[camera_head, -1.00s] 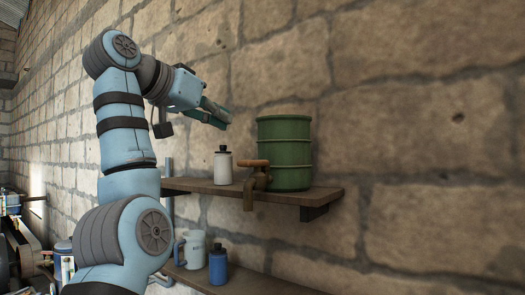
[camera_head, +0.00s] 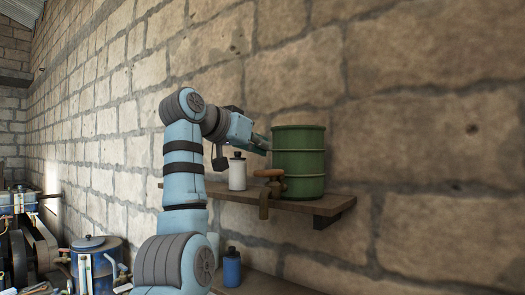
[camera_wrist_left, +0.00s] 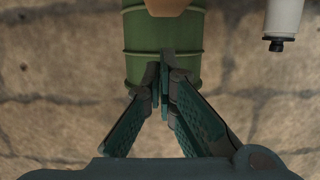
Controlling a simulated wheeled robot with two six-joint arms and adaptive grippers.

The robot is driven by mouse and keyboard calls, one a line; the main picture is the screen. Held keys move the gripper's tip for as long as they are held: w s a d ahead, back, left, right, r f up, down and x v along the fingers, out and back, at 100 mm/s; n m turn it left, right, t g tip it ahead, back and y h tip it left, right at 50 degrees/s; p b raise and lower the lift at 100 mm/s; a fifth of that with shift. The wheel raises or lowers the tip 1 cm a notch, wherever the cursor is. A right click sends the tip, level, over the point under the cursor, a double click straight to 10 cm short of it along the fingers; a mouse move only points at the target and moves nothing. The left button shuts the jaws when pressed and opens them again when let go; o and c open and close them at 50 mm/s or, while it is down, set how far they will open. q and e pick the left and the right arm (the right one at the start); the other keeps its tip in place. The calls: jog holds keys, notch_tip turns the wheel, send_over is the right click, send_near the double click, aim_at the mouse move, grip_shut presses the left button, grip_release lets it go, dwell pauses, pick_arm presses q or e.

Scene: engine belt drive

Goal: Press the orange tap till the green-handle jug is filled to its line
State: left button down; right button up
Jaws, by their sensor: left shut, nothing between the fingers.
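A green ribbed drum (camera_head: 298,155) stands on the upper wooden shelf; it also shows in the left wrist view (camera_wrist_left: 190,38). Its tap has an orange-brown handle (camera_head: 268,173) and a spout that hangs over the shelf's front edge. The handle also shows at the top of the left wrist view (camera_wrist_left: 172,6). My left gripper (camera_head: 264,143) is shut and empty, above the tap and beside the drum's upper left. Its fingertips (camera_wrist_left: 163,80) meet in front of the drum in the wrist view. The jug is mostly or wholly hidden behind my left arm; its fill cannot be seen.
A white bottle (camera_head: 237,172) with a dark cap stands on the upper shelf (camera_head: 325,205), left of the tap. A blue bottle (camera_head: 232,268) stands on the lower shelf. A blue tank (camera_head: 97,258) and machinery are at lower left. A stone wall rises behind the shelves.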

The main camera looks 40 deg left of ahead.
aim_at(269, 173)
pick_arm(q)
notch_tip(269, 173, down, 3)
jog(key=shift+r, duration=0.1)
